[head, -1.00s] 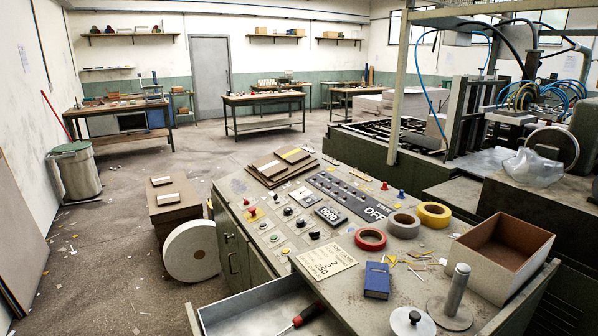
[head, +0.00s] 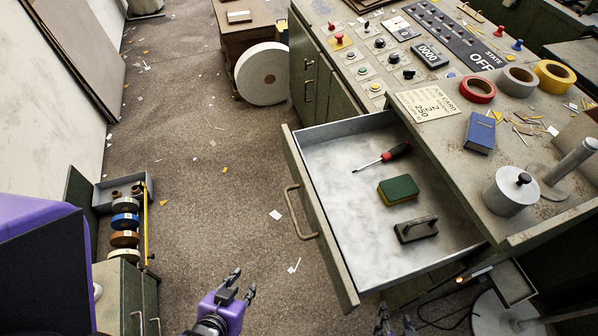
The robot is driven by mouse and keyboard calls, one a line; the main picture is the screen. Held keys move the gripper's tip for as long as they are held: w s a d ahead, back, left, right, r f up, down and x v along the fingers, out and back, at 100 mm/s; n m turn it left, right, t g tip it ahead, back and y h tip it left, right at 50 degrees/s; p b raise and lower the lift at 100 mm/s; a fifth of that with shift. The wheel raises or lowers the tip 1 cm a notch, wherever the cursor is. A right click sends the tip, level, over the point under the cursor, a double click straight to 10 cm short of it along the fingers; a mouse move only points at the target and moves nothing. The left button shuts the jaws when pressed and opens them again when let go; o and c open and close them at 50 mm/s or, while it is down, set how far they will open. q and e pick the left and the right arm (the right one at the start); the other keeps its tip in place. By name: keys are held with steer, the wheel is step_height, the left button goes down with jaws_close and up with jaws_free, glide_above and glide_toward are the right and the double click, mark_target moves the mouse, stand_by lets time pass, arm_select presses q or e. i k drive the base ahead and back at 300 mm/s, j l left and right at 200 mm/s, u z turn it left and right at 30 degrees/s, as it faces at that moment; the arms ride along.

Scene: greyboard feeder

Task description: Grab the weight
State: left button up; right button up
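A grey metal cylinder with a black knob (head: 511,192), which looks like the weight, stands upright on the console top (head: 440,135) near its front edge. My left gripper (head: 243,284) is low in the view, over the floor left of the open drawer, its fingers apart and empty. My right gripper (head: 396,320) shows only as dark fingertips at the bottom edge, below the drawer. They look apart with nothing between them. Both grippers are well away from the cylinder.
The open drawer (head: 293,160) holds a screwdriver (head: 384,158), a green-topped sponge (head: 398,189) and a dark handled block (head: 416,229). A spindle on a round base (head: 570,165) stands close right of the cylinder. A blue box (head: 480,133) and tape rolls (head: 478,90) lie behind.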

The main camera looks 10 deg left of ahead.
mark_target(412, 230)
steer(key=j, duration=0.25)
steer(key=z, duration=0.95)
steer(key=k+l, duration=0.15)
steer(key=l, duration=0.25)
steer(key=k+l+u, duration=0.15)
steer(key=l, duration=0.2)
steer(key=k+l, duration=0.2)
steer(key=l, duration=0.2)
steer(key=k+l+u, duration=0.1)
steer(key=l, duration=0.25)
steer(key=k, duration=0.05)
